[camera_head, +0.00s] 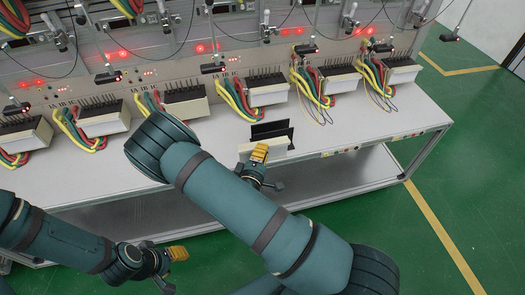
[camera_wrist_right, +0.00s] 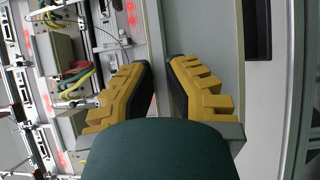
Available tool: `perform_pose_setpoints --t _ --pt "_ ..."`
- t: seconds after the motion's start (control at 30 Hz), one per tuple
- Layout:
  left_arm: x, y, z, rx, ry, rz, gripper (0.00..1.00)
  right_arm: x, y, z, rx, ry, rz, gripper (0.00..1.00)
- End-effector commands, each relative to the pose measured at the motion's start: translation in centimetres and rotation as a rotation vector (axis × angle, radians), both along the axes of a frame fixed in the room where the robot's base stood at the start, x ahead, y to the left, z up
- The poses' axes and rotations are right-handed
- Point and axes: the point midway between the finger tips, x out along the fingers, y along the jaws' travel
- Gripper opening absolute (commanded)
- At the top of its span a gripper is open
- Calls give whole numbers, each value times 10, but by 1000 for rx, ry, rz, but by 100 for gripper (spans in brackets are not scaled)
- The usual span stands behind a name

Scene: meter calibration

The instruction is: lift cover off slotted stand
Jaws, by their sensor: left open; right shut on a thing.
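My right gripper (camera_head: 260,153) is at the small stand near the table's front edge, shut on a pale, thin cover (camera_head: 279,145). Two dark upright plates (camera_head: 270,130) stand close behind the cover. The stand's slots are mostly hidden by the gripper and plates, so I cannot tell whether the cover is clear of them. In the right wrist view the yellow fingers (camera_wrist_right: 162,85) are close together with a narrow gap between their dark pads. My left gripper (camera_head: 178,253) is open and empty, in front of the table and away from the stand.
A row of meters with pale front covers (camera_head: 268,92) and coloured cables runs along the back of the white table (camera_head: 345,165). A panel with red lights (camera_head: 200,48) stands behind them. Green floor (camera_head: 450,120) is clear.

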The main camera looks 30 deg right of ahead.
Motion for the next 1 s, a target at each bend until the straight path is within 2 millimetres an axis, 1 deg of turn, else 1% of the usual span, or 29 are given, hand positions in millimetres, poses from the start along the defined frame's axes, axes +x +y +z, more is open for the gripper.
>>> perform_pose_setpoints --t 1.0 --pt "0 0 22 0 0 0 47 0 0 27 0 0 -1 0"
